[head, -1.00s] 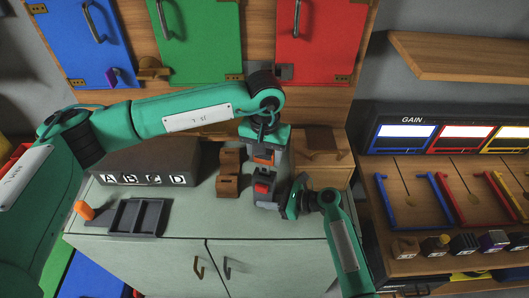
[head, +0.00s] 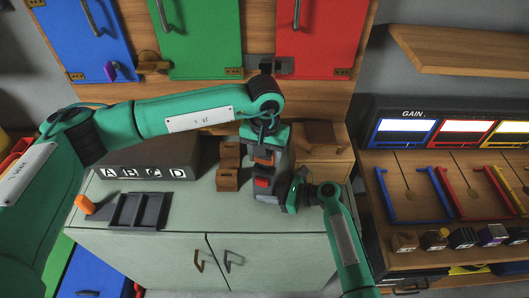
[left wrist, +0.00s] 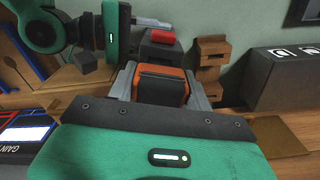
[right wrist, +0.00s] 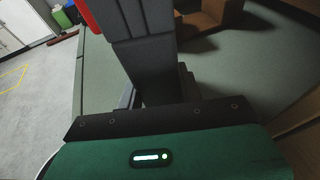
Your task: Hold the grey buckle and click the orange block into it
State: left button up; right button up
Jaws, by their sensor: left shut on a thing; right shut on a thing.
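The orange block (head: 264,161) is in my left gripper (head: 264,152), which comes in above the buckle. In the left wrist view, the grey fingers of that gripper (left wrist: 162,92) stand on both sides of the orange block (left wrist: 160,90). The dark grey buckle (head: 267,194), with a red button, stands below the orange block. My right gripper (head: 290,194) is shut on the buckle from the right. The buckle also shows in the left wrist view (left wrist: 160,52) and fills the middle of the right wrist view (right wrist: 146,65). Whether block and buckle touch cannot be told.
Brown wooden blocks (head: 228,179) stand just left of the buckle. A dark box marked A B C D (head: 150,160) and a grey tray (head: 138,211) are farther left. A wooden box (head: 318,148) is behind on the right. The counter's front middle is clear.

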pick_arm(q)
jog(key=shift+f, duration=1.05)
jog(key=o, duration=1.1)
jog(key=shift+c, duration=0.2)
notch_tip(320, 180, up, 12)
jog(key=shift+f, duration=0.1)
pick_arm(e)
jog(key=o, duration=0.8)
jog(key=shift+o, duration=0.2)
